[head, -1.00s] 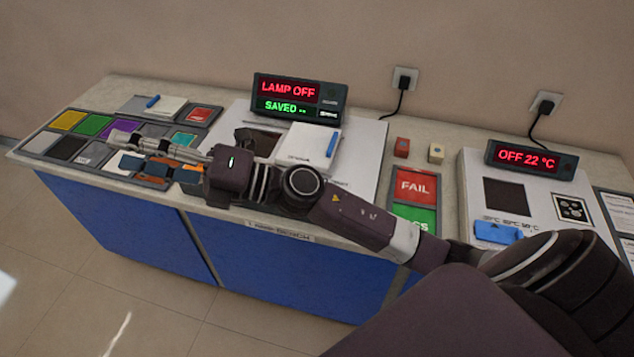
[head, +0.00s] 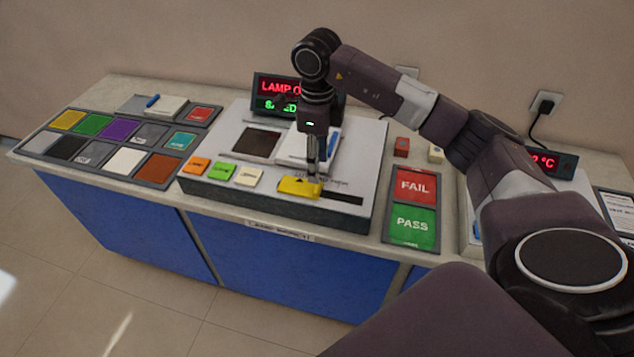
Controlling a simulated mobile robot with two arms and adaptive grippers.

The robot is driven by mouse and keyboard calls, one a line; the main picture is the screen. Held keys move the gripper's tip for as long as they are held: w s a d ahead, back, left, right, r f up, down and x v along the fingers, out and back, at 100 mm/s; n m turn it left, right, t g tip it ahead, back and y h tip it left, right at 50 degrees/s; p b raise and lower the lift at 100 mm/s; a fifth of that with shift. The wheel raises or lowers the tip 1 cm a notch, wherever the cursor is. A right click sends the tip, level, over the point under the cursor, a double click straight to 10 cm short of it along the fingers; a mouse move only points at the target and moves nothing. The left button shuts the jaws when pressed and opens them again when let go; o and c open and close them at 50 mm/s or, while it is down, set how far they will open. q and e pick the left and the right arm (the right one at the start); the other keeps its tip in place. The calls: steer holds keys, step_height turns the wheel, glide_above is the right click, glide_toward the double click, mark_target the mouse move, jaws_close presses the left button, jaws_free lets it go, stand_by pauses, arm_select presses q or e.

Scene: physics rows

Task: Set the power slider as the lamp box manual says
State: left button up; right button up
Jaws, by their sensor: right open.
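The lamp box (head: 225,150) is a pale, wide box in the middle of the counter. Its power slider (head: 298,187) is a yellow block at the left end of a dark slot (head: 343,199) near the front edge. My right gripper (head: 315,177) points down at the slider, open, with its fingertips at or just above it; I cannot tell whether they touch. The white manual (head: 295,147) lies on the box behind the gripper, partly hidden. The display (head: 278,87) is partly covered by my arm and shows red and green text. My left gripper is not in view.
Orange (head: 195,165), green (head: 221,171) and cream (head: 248,177) blocks sit left of the slider. Colored tiles (head: 97,125) lie at the left. A red FAIL (head: 414,185) and green PASS (head: 413,224) panel lies right of the box. A second device with a display (head: 567,163) is partly hidden.

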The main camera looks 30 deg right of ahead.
mark_target(317, 187)
step_height(317, 187, down, 7)
steer(key=shift+a+f+p, duration=0.1)
steer(key=shift+f+p, duration=0.05)
steer(key=shift+p, duration=0.75)
steer(key=shift+c, duration=0.4)
jaws_close()
